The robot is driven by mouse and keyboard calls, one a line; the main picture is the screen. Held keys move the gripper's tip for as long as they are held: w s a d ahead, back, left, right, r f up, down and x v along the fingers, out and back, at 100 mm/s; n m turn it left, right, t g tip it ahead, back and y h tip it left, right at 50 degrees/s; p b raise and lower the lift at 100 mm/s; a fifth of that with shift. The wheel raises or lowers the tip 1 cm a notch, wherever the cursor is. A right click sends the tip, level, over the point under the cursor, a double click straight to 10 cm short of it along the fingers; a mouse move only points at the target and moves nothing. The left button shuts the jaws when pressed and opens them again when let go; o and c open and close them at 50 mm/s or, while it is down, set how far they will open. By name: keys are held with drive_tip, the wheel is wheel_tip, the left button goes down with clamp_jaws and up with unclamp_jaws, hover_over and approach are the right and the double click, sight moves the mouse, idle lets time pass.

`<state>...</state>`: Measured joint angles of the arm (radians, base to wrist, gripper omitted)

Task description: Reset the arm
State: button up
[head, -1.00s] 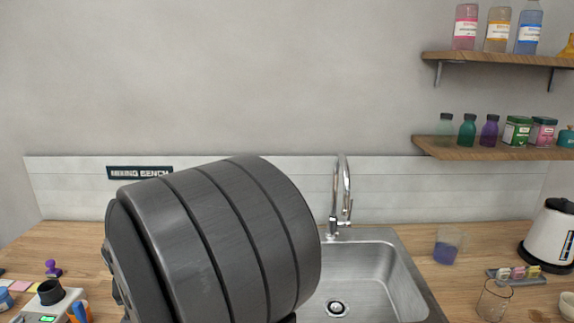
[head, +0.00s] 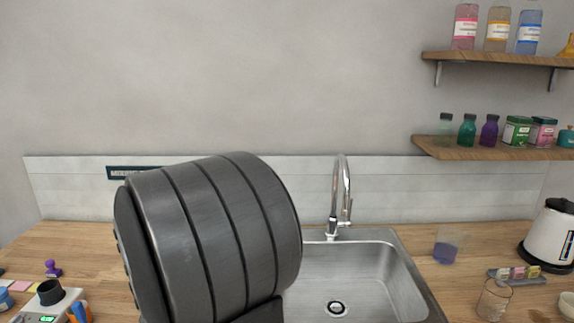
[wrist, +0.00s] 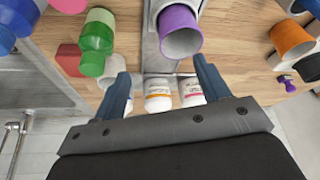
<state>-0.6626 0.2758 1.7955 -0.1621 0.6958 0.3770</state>
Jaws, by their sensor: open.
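My gripper (wrist: 162,85) shows in the wrist view with two blue fingers spread wide apart and nothing held between them. Beyond the fingers are white jars (wrist: 158,95) with coloured labels and a purple-rimmed cup (wrist: 181,35). In the head view a large dark grey part of my arm fills the lower middle, left of the sink (head: 385,270), and the fingers are not visible there.
A chrome tap (head: 341,195) stands behind the sink. A beaker with blue liquid (head: 446,247), an empty glass (head: 493,300) and a white kettle (head: 549,235) stand at right. Shelves (head: 495,149) hold bottles and tins. A green bottle (wrist: 97,40) is left of the fingers.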

drive_tip(key=d+r, duration=0.5)
drive_tip(key=d, duration=0.4)
drive_tip(key=w+a+r+n+y, duration=0.1)
drive_tip(key=w+a+r+n, duration=0.2)
drive_tip(key=w+a, duration=1)
drive_tip(key=a+r, duration=0.1)
drive_tip(key=a, duration=0.2)
drive_tip(key=shift+w+a+r+n+g, duration=0.2)
drive_tip(key=shift+w+a+n+g, duration=0.1)
drive_tip(key=shift+w, duration=0.1)
